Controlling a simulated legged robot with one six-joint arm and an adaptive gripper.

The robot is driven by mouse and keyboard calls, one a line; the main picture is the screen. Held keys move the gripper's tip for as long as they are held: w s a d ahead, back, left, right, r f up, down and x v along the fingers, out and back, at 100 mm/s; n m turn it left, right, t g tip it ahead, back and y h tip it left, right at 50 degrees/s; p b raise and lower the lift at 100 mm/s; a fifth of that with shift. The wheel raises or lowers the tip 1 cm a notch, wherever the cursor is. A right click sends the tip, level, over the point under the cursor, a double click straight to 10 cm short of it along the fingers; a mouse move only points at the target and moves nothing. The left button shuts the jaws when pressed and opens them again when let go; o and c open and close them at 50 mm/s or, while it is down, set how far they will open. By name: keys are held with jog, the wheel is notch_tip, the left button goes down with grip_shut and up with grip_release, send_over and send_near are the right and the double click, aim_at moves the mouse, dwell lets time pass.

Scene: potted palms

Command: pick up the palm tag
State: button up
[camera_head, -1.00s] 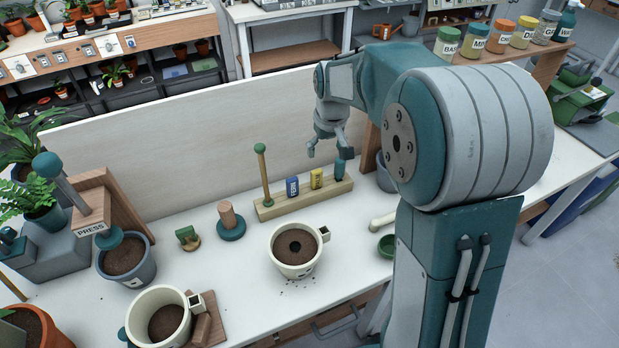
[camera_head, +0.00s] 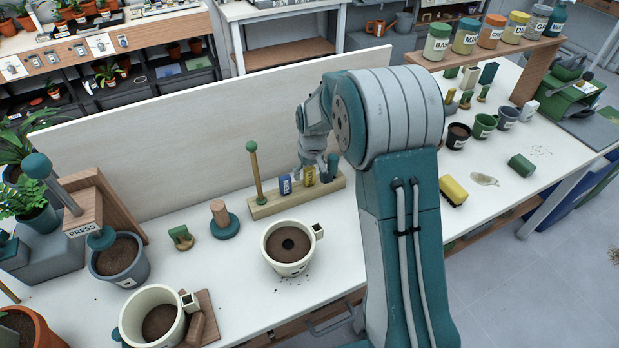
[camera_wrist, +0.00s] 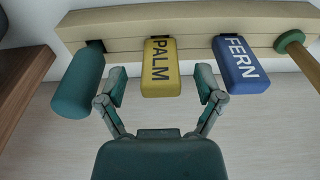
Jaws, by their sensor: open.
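The palm tag is a yellow block (camera_wrist: 160,68) lettered PALM, standing in a pale wooden rack (camera_wrist: 190,23). In the head view the palm tag (camera_head: 309,178) stands in the rack (camera_head: 268,208), partly beside my fingers. My gripper (camera_wrist: 161,92) is open and empty in the wrist view, with one finger on either side of the palm tag's near end. I cannot tell whether the fingers touch it. In the head view my gripper (camera_head: 316,172) is at the rack, partly hiding its right end.
A blue FERN tag (camera_wrist: 241,65) is close to the right finger. A teal cylinder (camera_wrist: 78,85) is close to the left finger. A green-topped post (camera_head: 256,172) rises from the rack. A cream pot of soil (camera_head: 271,255) stands in front. A white panel (camera_head: 190,150) stands behind.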

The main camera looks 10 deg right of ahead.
jog(key=shift+w+a+f, duration=0.1)
jog(key=shift+f, duration=0.8)
jog(key=c, duration=0.9)
jog(key=shift+c, duration=0.2)
jog(key=shift+r, duration=0.15)
jog(key=shift+r, duration=0.25)
notch_tip(320, 180, up, 2)
jog(key=shift+r, duration=0.1)
jog(key=s+a+r, duration=0.2)
jog(key=s+r, duration=1.1)
jog(key=s, duration=0.4)
jog(key=shift+s+a+r, duration=0.15)
jog(key=shift+s+a, duration=0.2)
jog(key=shift+s, duration=0.05)
